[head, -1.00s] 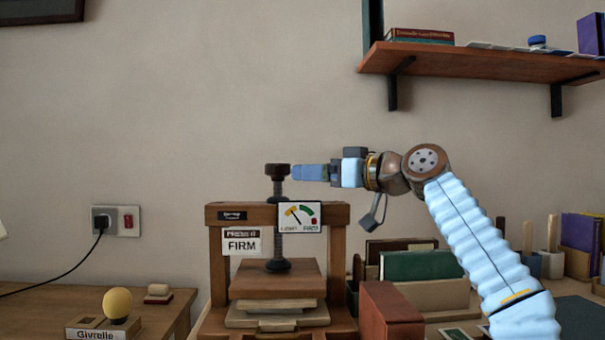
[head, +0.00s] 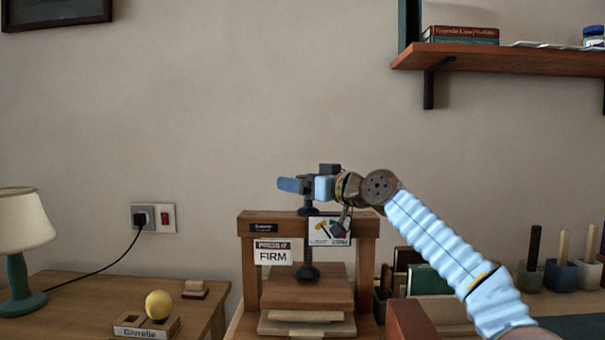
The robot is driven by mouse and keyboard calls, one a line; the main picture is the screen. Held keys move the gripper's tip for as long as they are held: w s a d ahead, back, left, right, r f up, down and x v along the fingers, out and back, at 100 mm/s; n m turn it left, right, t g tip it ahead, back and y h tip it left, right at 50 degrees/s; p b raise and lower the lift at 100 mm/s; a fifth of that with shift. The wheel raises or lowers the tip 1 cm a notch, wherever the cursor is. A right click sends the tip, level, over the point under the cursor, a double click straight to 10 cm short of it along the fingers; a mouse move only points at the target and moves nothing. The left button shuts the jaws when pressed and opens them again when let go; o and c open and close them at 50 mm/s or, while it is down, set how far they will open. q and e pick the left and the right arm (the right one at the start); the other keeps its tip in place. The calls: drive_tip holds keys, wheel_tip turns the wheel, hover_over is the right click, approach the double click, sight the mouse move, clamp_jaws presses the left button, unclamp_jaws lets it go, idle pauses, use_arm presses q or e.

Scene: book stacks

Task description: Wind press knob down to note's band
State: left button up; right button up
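The wooden press (head: 249,265) stands at centre with a dark screw (head: 308,250) above its boards. The dark press knob (head: 308,178) tops the screw and is partly hidden by my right gripper (head: 290,185). The gripper lies level across the knob from the right, its blue fingertips passing the knob's left side. I cannot tell whether the fingers grip it. The note (head: 273,253) on the press ends in "FIRM". The dial (head: 328,238) has coloured bands and words along its bottom; my gripper's hanging part partly covers it, and the needle is unclear. My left gripper is out of view.
A shelf (head: 500,58) with books is at the upper right. A reddish-brown box (head: 410,320) stands right of the press, below my arm.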

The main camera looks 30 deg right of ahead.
drive_tip(key=shift+c, duration=0.3)
drive_tip(key=c, duration=0.9)
drive_tip(key=shift+a+f+m+h+b, duration=0.1)
drive_tip(key=shift+m+h+b, duration=0.3)
drive_tip(key=shift+h+b, duration=0.15)
drive_tip(key=shift+c, duration=0.2)
drive_tip(key=shift+m+t+h, duration=0.3)
drive_tip(key=shift+h, duration=0.35)
drive_tip(key=shift+w+r+m+h+p, duration=0.1)
drive_tip(key=shift+r+m+h+p, duration=0.15)
drive_tip(key=shift+m+h+p, duration=0.85)
drive_tip(key=shift+h+p, duration=0.4)
drive_tip(key=shift+h, duration=0.2)
drive_tip(key=shift+d+m+h+p, duration=0.2)
drive_tip(key=shift+m+h+p, duration=0.1)
drive_tip(key=shift+p, duration=0.2)
drive_tip(key=shift+d+f, duration=0.15)
drive_tip(key=shift+f, duration=0.05)
